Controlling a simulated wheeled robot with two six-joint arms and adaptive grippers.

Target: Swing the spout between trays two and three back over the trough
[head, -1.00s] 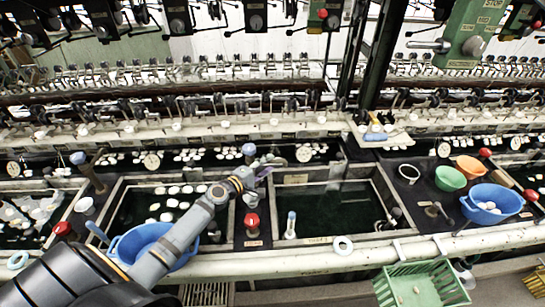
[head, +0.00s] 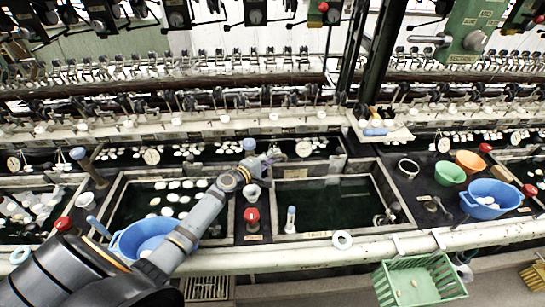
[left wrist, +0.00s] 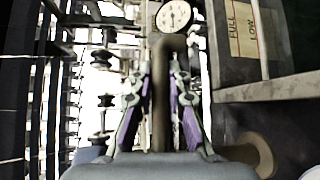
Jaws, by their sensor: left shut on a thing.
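My left gripper (head: 272,158) is at the back end of the divider between tray two (head: 120,210) and tray three (head: 340,210). In the left wrist view its two purple-lined fingers (left wrist: 172,112) are shut on the brown metal spout (left wrist: 160,88), one on each side of the pipe. The pipe bends to the right at its top. In the head view the spout's blue-grey knob (head: 249,145) shows just behind the gripper, and the arm hides most of the pipe. The trough (head: 210,156) runs behind the trays, with white cocoons in dark water. My right gripper is out of view.
A red knob (head: 252,215) and a white cup (head: 253,193) stand on the divider, close to my arm. A blue basin (head: 135,236) is under the forearm. A dial gauge (head: 303,149) stands behind tray three. Another spout (head: 90,168) stands further left.

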